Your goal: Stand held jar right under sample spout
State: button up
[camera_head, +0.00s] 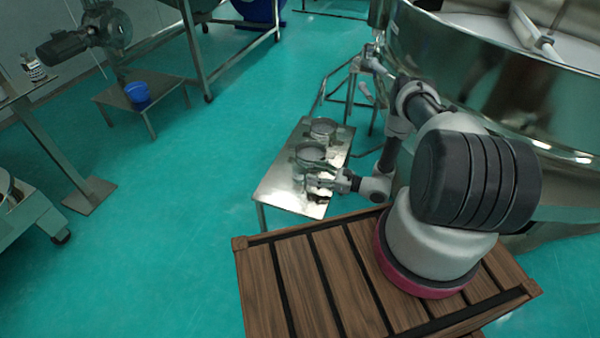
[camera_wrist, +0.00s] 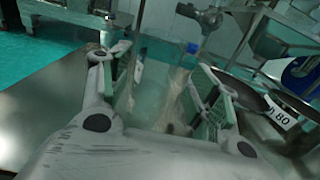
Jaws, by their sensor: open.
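My gripper (camera_head: 309,184) is low over the right front part of a small steel table in the head view. In the wrist view its two fingers with green pads (camera_wrist: 158,88) are spread apart. A clear, see-through jar (camera_wrist: 160,100) appears to stand upright between them. Its outline is faint, and I cannot tell whether a pad touches it. In the head view the jar is too small to make out. A round sieve (camera_head: 311,152) is just behind my gripper. I cannot pick out the sample spout, so the jar's place relative to it is unclear.
The steel table (camera_head: 275,188) has bare room at its left. A second round sieve (camera_head: 323,128) stands farther back. A dark round rim with an "80" label (camera_wrist: 280,117) is close at right in the wrist view. A large steel vessel (camera_head: 480,70) rises at the right.

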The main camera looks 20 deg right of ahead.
aim_at(300, 168)
jog(key=x, duration=0.6)
jog(key=shift+w+a, duration=0.25)
jog(key=shift+a, duration=0.05)
jog(key=shift+c, duration=0.4)
jog(key=c, duration=0.8)
jog(key=shift+r, duration=0.1)
